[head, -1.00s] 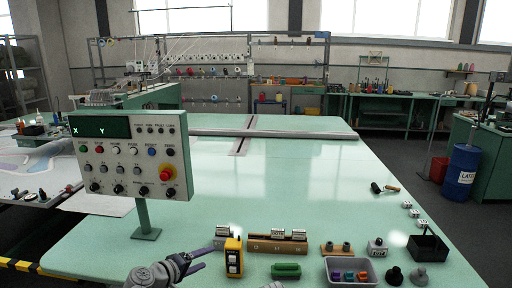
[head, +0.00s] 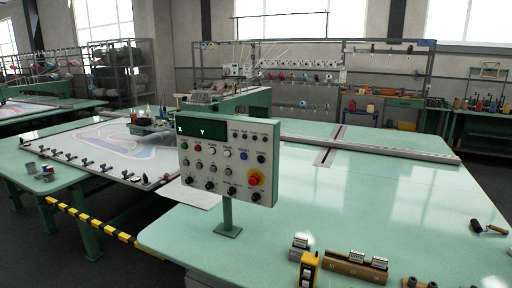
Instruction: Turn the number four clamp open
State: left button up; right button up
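A row of several small dark clamps (head: 87,162) runs along the front edge of the white tufting frame (head: 100,150) at the left. Their numbers are too small to read, so I cannot tell which is number four or whether any is open. A cloth with a pink, blue and purple pattern (head: 130,135) lies in the frame. Neither of my grippers is in view.
The control panel (head: 228,160) stands on its post on the green table (head: 330,205), right of the frame. A yellow-black striped edge (head: 92,218) runs below the frame. A yellow device (head: 309,270) and a wooden block holder (head: 352,268) sit at the front right. The table's middle is clear.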

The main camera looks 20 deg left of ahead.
aim_at(68, 155)
jog(key=u, duration=2)
jog(key=i+j+u, duration=0.3)
jog(key=i, duration=0.4)
jog(key=i+u, duration=0.3)
jog(key=i, duration=2.2)
jog(key=i+j+z, duration=0.1)
jog(key=i+z, duration=0.3)
jog(key=i, duration=0.15)
jog(key=i+j+z, duration=0.25)
jog(key=i+z, duration=0.15)
jog(key=i+j+z, duration=0.85)
jog(key=z, duration=0.2)
jog(key=i+j+z, duration=0.1)
jog(key=j+z, duration=0.2)
jog(key=j, duration=0.15)
jog(key=i+j+z, duration=0.1)
jog(key=j+z, duration=0.15)
jog(key=i+j+z, duration=0.1)
jog(key=j+z, duration=0.2)
jog(key=j, duration=0.15)
jog(key=i+j+z, duration=0.2)
jog(key=i+j, duration=0.2)
jog(key=j, duration=0.2)
